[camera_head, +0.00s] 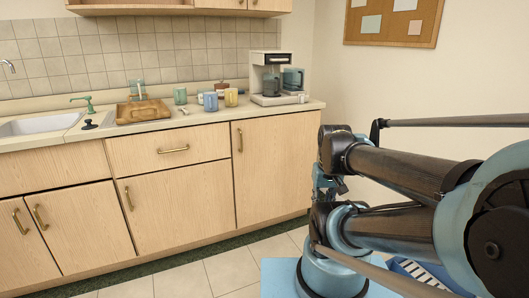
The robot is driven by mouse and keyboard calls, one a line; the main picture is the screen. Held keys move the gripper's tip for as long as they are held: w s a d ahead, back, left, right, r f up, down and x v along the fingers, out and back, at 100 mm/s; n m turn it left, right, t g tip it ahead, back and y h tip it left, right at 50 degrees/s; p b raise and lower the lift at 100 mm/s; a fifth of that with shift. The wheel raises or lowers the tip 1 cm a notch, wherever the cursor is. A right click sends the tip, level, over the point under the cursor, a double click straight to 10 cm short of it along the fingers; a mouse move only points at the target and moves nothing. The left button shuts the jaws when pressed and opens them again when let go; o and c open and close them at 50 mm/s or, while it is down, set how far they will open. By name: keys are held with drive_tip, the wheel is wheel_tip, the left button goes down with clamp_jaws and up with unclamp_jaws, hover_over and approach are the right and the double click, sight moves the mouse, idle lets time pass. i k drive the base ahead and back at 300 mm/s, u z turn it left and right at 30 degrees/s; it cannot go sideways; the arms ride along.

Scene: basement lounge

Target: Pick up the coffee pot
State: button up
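A white coffee maker (279,98) stands at the right end of the counter, near the wall corner. A dark teal glass pot (271,85) sits inside it, under its top. A second teal glass vessel (293,79) shows at the machine's right side; I cannot tell whether it is another pot or a water tank. My arm fills the right of the view, in front of the cabinets and well short of the coffee maker. Its folded joints hide the end, and I cannot make out the fingertips or whether they hold anything.
Blue (211,101), yellow (231,97) and green (180,96) mugs stand left of the coffee maker. A wooden tray (143,111) lies beside the sink (38,125). Closed cabinets (178,190) front the counter. The tiled floor (222,270) before them is clear.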

sight(271, 80)
drive_tip(key=u, duration=0.1)
drive_tip(key=i, duration=1)
drive_tip(key=u, duration=0.1)
